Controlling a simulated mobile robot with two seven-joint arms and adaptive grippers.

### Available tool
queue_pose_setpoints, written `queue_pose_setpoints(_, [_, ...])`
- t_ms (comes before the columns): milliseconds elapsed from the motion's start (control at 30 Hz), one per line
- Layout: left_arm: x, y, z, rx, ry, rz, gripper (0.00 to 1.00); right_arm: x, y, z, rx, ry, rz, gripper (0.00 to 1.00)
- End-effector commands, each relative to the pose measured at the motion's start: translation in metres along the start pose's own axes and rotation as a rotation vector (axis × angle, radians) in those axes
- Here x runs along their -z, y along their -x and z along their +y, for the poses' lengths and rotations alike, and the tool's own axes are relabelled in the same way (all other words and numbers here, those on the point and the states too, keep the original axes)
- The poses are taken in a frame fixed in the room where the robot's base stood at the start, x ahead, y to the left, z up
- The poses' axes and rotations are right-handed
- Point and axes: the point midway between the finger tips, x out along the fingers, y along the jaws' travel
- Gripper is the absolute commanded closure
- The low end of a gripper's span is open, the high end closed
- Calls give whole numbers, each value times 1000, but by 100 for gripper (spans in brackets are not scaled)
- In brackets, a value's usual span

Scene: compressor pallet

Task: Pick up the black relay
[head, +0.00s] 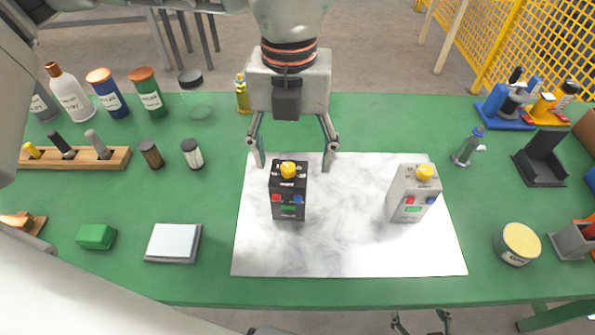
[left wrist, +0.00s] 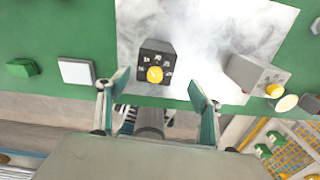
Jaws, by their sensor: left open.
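The black relay (head: 289,196) stands upright on the white marbled mat (head: 340,250), with a yellow knob on top and red, blue and green marks on its front. In the left wrist view the black relay (left wrist: 155,52) shows just beyond and between the fingertips. My left gripper (head: 294,160) points down, open and empty, above and slightly behind the relay; its fingers (left wrist: 158,90) are spread wider than the relay, and no contact shows. Dark finger-like parts, perhaps my right gripper (head: 420,323), are cut off at the bottom edge; their state is unclear.
A grey relay (head: 412,194) with a yellow knob stands right on the mat. Bottles, jars and a wooden peg rack (head: 75,158) fill the left back. A green block (head: 96,236) and a white-topped pad (head: 173,242) lie left. A round tin (head: 517,243) and black holder (head: 541,158) stand right.

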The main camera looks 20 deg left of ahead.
Motion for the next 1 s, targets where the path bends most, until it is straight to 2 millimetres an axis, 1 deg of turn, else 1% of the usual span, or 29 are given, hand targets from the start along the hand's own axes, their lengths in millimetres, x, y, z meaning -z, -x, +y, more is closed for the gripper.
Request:
queue_pose_setpoints(67, [-4,-1,4,-12,13,-15,35,-3,0,-1,1,0,-4,35])
queue_pose_setpoints(300, [-4,-24,5,-13,15,-15,35,-11,1,-3,4,1,-18,35])
queue_pose_setpoints(467, [-4,-35,7,-12,14,-14,35,-13,1,-4,4,2,-21,35])
queue_pose_setpoints(733, [-4,-72,10,-12,13,-13,35,-17,-1,-4,4,4,-25,35])
queue_pose_setpoints(833, [-4,-77,10,-12,14,-13,35,-15,-2,-3,3,5,-21,35])
queue_pose_setpoints(1000, [-4,-76,10,-11,14,-15,35,-11,-3,-1,0,6,-15,35])
